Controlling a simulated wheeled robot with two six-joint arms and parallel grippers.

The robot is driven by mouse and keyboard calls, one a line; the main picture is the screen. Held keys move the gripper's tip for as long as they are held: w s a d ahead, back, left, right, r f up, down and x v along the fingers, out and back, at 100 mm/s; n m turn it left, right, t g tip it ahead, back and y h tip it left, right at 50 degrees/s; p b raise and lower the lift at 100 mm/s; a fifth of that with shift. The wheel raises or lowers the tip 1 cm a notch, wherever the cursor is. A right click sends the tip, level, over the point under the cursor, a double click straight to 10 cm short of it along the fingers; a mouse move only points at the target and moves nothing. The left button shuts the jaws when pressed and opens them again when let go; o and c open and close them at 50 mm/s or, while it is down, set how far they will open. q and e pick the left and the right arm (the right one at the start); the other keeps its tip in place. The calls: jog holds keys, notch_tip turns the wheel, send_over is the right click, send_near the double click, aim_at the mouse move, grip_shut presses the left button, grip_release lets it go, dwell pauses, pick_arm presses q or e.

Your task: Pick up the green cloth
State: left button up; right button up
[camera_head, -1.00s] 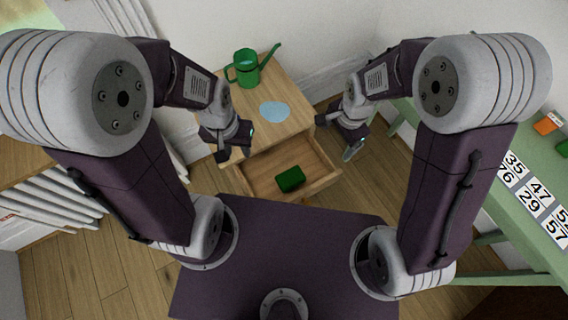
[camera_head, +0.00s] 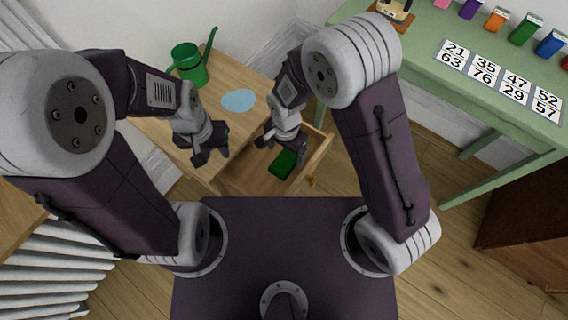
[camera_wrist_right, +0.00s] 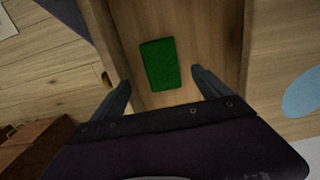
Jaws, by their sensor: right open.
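The green cloth (camera_head: 283,163) is a small dark green folded block lying in the open drawer (camera_head: 241,178). In the right wrist view the cloth (camera_wrist_right: 159,64) lies on the drawer floor, ahead of and between the fingers. My right gripper (camera_head: 282,150) is open and empty above the drawer, partly covering the cloth in the head view. Its two fingers also show apart in the right wrist view (camera_wrist_right: 161,84), with nothing between them. My left gripper (camera_head: 211,157) hangs over the wooden cabinet, left of the drawer; its fingers look apart and empty.
A green watering can (camera_head: 189,66) and a pale blue flat piece (camera_head: 238,100) are on the cabinet top (camera_head: 222,120). A green table (camera_head: 440,95) with number cards (camera_head: 485,70) and small boxes stands at right. The drawer walls surround the cloth.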

aim_at(285, 161)
notch_tip(285, 161, down, 2)
jog(key=shift+f, duration=0.25)
notch_tip(285, 161, down, 5)
jog(key=b, duration=0.3)
jog(key=shift+w+a+f, duration=0.1)
jog(key=shift+w, duration=0.05)
jog(key=c, duration=1.5)
jog(key=shift+o, duration=0.2)
notch_tip(285, 161, up, 5)
jog(key=p, duration=0.2)
jog(key=shift+p, duration=0.35)
jog(key=w+d+r+p, duration=0.2)
jog(key=w+d+r, duration=0.4)
jog(key=d, duration=0.3)
jog(key=shift+w+p, duration=0.3)
jog(key=shift+w, duration=0.25)
jog(key=shift+d+r, duration=0.1)
